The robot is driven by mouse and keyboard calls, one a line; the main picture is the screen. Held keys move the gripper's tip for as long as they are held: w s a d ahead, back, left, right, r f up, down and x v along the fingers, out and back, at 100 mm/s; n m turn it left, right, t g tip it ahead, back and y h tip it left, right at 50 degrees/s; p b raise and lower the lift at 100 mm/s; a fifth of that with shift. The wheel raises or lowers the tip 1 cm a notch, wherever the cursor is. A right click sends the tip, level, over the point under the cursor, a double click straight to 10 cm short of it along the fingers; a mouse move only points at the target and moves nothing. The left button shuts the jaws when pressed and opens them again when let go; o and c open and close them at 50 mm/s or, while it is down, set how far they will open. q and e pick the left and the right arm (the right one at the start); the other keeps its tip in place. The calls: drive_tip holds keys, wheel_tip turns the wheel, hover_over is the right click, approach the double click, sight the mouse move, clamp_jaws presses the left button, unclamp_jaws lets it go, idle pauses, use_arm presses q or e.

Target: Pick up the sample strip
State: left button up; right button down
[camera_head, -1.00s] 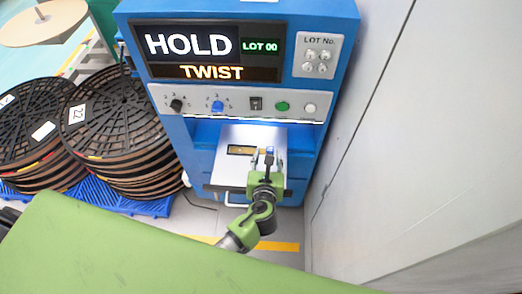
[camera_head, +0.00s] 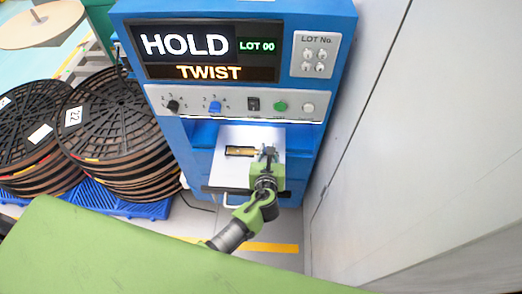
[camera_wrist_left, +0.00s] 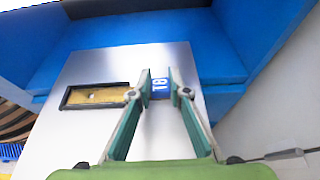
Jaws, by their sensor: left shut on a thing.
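A small blue piece with white marks like a number (camera_wrist_left: 160,88), seemingly the sample strip, sits between the fingertips of my left gripper (camera_wrist_left: 160,84) in the left wrist view. The gripper is shut on it. In the head view my left gripper (camera_head: 268,153) is over the right part of a pale metal shelf (camera_head: 232,175), and the blue piece cannot be made out there. A black-framed slot with a gold inside (camera_head: 241,151) lies left of the fingers; it also shows in the left wrist view (camera_wrist_left: 95,95). My right gripper is not in view.
The blue machine (camera_head: 150,65) has a display reading HOLD, LOT 00 and TWIST, with knobs and buttons below. Stacked black reels (camera_head: 115,115) stand on a blue pallet at left. A grey wall (camera_head: 400,150) stands close at right.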

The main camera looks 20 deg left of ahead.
use_arm(q)
drive_tip(key=shift+r, duration=0.1)
drive_tip(key=shift+s+a+r, duration=0.1)
drive_tip(key=shift+r, duration=0.15)
wheel_tip(320, 180, up, 7)
drive_tip(key=p, duration=0.2)
drive_tip(key=shift+p, duration=0.35)
drive_tip(key=s+a+b, duration=0.1)
drive_tip(key=s+a, duration=0.4)
drive_tip(key=s, duration=0.4)
drive_tip(key=s+a, duration=0.4)
drive_tip(key=s, duration=0.5)
drive_tip(key=w+d+r+n+y, duration=0.15)
drive_tip(key=w+r, duration=0.35)
drive_tip(key=r, duration=0.7)
drive_tip(key=s+r+n+g+y, duration=0.1)
drive_tip(key=s+r+n+y, duration=0.1)
drive_tip(key=r, duration=0.7)
drive_tip(key=shift+s+d+r+g, duration=0.3)
drive_tip(key=shift+s+d+r, duration=0.1)
drive_tip(key=shift+s, duration=0.45)
